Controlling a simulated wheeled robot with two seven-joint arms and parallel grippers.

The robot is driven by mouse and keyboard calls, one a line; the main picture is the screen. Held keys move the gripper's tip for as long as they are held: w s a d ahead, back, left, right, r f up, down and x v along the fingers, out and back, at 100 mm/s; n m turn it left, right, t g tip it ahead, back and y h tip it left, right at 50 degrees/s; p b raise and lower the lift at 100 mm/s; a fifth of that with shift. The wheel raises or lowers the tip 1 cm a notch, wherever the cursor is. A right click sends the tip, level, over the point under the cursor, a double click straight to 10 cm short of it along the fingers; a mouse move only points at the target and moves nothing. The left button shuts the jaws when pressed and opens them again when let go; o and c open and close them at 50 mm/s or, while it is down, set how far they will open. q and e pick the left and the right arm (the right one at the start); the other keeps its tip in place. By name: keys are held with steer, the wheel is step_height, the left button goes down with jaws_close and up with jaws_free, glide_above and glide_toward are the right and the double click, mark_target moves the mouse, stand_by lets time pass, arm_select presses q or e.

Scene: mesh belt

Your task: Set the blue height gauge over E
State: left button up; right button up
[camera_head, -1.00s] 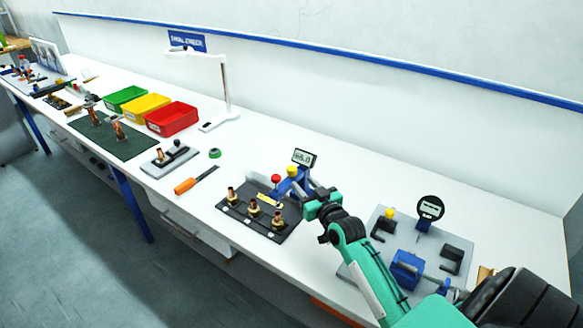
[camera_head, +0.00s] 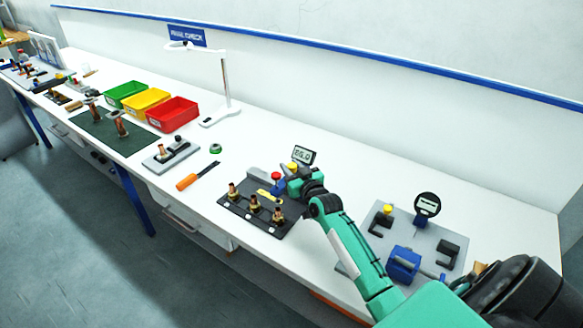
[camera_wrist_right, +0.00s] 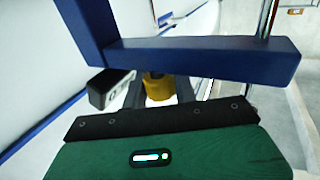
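The blue height gauge (camera_head: 282,188) stands at the back of a black fixture plate (camera_head: 270,232), with a small grey display (camera_head: 303,155) on top and a red knob (camera_head: 276,176) and a yellow knob (camera_head: 292,167). Which spot is E cannot be read. My right gripper (camera_head: 298,183) is at the gauge's right side and hides part of it. In the right wrist view the gauge's blue frame (camera_wrist_right: 200,58) fills the top, close in front. The fingers are hidden, so grip is unclear. My left gripper is out of view.
A grey plate (camera_head: 382,250) with a round dial gauge and blue clamp lies to the right. An orange-handled tool (camera_head: 188,182) and small grey fixture (camera_head: 160,164) lie left. Red (camera_head: 172,114), yellow and green bins and a white lamp (camera_head: 226,85) stand behind.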

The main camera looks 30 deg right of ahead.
jaws_close()
steer(key=w+a+b, duration=0.3)
steer(key=w, duration=0.6)
steer(key=shift+w+a, duration=0.15)
steer(key=shift+a, duration=0.25)
steer(key=shift+o, duration=1.5)
jaws_free()
